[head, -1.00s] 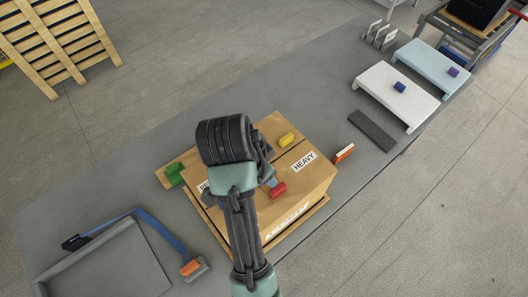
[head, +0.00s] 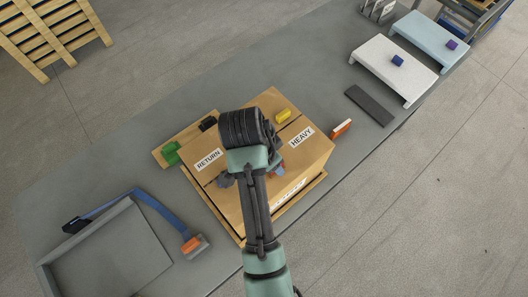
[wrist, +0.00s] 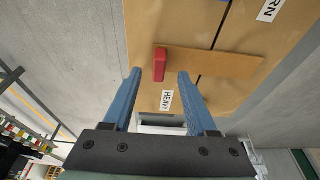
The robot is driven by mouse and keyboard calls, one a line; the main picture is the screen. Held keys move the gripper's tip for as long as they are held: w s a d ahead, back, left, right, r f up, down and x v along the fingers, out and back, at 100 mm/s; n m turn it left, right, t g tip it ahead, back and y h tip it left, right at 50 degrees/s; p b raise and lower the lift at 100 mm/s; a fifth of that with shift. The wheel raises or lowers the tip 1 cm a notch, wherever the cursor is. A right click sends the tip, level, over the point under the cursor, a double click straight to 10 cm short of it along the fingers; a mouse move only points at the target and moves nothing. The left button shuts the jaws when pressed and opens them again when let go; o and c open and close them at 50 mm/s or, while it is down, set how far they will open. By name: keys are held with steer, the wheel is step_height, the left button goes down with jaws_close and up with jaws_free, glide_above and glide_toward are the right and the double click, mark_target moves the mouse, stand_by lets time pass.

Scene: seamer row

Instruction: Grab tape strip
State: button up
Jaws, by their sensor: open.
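A tan tape strip (wrist: 215,62) with a red block (wrist: 160,64) on its end lies across the dark seam on top of the cardboard box (wrist: 140,25) in the wrist view. My gripper (wrist: 160,74) is open, with its two blue fingers apart. The red block appears between the fingertips in the picture, and nothing is held. How far the fingertips are above it I cannot tell.
A grey tray (head: 110,265) and blue-handled tool (head: 160,210) lie lower left. A white stand (head: 375,60) is upper right.

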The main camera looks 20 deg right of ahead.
steer(key=p+x, duration=0.1)
steer(key=x, duration=0.3)
steer(key=shift+d+f, duration=0.1)
jaws_close()
